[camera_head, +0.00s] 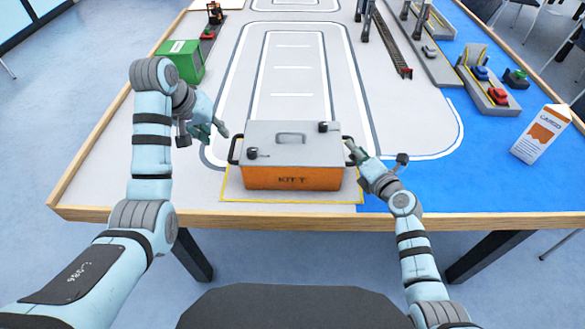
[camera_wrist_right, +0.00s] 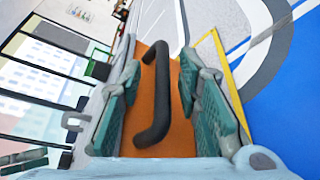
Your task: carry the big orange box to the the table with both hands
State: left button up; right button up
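The big orange box (camera_head: 291,177) has a grey lid and the letters KIT T on its front. It sits on the table (camera_head: 95,189) inside a yellow outline, near the front edge. Black handles stick out at its left (camera_head: 234,150) and right; the right handle (camera_wrist_right: 156,95) shows in the right wrist view. My left gripper (camera_head: 213,131) is open and empty, up and left of the left handle, apart from it. My right gripper (camera_head: 352,151) is at the box's right side. In the wrist view its green fingers are open, with the right handle between them, and a gap shows.
A green container (camera_head: 181,62) stands at the back left of the table. A white and orange carton (camera_head: 540,134) stands at the right. Model crane rails (camera_head: 391,42) and small vehicles (camera_head: 498,96) are at the back right. The painted road behind the box is clear.

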jog(key=v, duration=1.1)
jog(key=shift+s+d, duration=0.2)
jog(key=shift+s, duration=0.05)
jog(key=shift+f, duration=0.1)
